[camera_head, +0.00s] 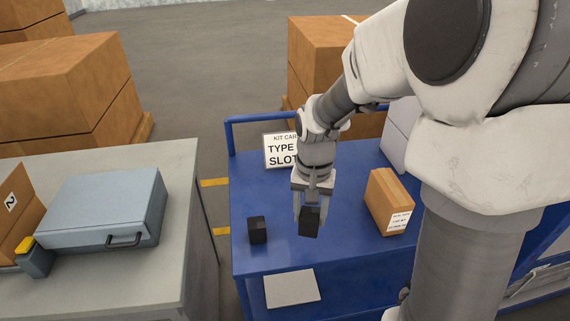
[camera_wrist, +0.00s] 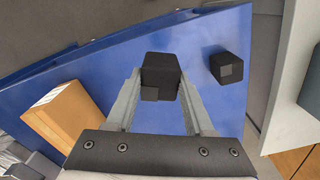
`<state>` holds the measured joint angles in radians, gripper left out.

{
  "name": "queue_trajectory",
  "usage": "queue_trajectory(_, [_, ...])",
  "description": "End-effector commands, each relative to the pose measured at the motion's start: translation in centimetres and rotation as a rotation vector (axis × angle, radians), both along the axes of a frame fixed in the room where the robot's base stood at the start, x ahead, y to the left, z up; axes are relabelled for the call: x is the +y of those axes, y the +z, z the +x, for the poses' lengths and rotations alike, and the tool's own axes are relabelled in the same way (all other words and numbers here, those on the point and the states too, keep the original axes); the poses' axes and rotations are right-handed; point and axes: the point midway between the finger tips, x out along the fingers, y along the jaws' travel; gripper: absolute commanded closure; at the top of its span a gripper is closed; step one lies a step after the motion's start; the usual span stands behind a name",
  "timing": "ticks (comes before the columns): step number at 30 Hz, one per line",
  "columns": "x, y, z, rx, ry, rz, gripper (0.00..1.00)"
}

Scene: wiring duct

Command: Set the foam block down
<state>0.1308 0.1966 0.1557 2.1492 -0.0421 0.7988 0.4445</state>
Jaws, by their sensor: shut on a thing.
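The foam block, a dark black block (camera_head: 309,221), is held between the fingers of my gripper (camera_head: 312,208) over the blue cart top. In the wrist view the block (camera_wrist: 160,75) sits between the two fingertips of my gripper (camera_wrist: 160,88), with a small grey patch on its near face. My gripper is shut on it. I cannot tell whether its underside touches the cart. A second black block (camera_head: 257,230) stands on the cart to the left, apart from the held one; it also shows in the wrist view (camera_wrist: 227,67).
The blue cart (camera_head: 262,195) has free room around the blocks. A cardboard box with a label (camera_head: 386,198) stands to the right. A sign (camera_head: 281,151) stands at the back rail. A grey table (camera_head: 175,170) with a blue-grey case (camera_head: 100,207) is on the left.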

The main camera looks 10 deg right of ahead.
Motion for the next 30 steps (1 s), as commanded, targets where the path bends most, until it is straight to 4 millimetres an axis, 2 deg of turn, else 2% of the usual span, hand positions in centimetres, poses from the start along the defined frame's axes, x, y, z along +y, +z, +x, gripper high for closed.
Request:
queue_trajectory(6, [-0.2, -2.4, 3.7, 0.002, 0.001, 0.001, 0.98])
queue_trajectory(12, [-0.4, -3.5, 5.8, 0.0, 0.0, 0.0, 0.98])
queue_trajectory(17, [-0.4, -4.2, 6.1, 0.0, 0.0, -0.001, 0.98])
queue_trajectory(24, [-0.4, -7.5, 6.0, 0.003, 0.001, 0.0, 0.98])
queue_trajectory(30, [-0.4, -7.6, 6.0, -0.001, 0.001, 0.0, 0.98])
